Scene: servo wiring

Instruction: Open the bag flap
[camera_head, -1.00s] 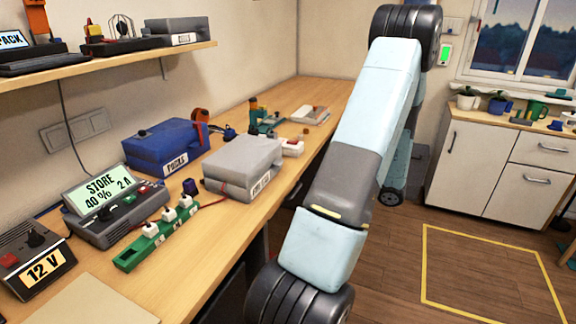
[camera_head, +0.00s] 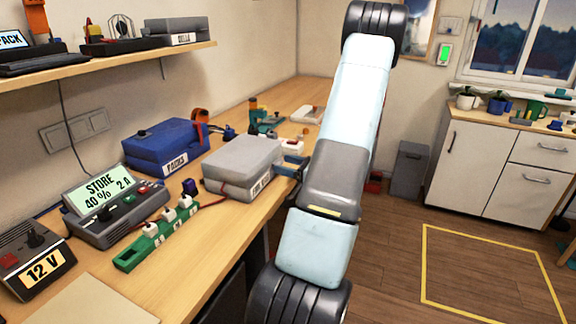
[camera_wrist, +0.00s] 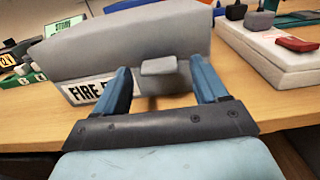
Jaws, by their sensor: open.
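The grey bag (camera_head: 241,163) lies closed on the bench, its flap down. Its label in the wrist view starts with "FIRE"; the rest is hidden behind a finger. In the wrist view the grey bag (camera_wrist: 140,42) fills the upper middle, and a small grey tab (camera_wrist: 158,66) sticks out from its flap edge. My gripper (camera_wrist: 162,82) is open, with one blue finger on each side of the tab and a gap to both. In the head view my gripper (camera_head: 291,166) is at the bag's right side, partly hidden by my arm.
A white box with a red item (camera_wrist: 285,55) is to the right in the wrist view.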

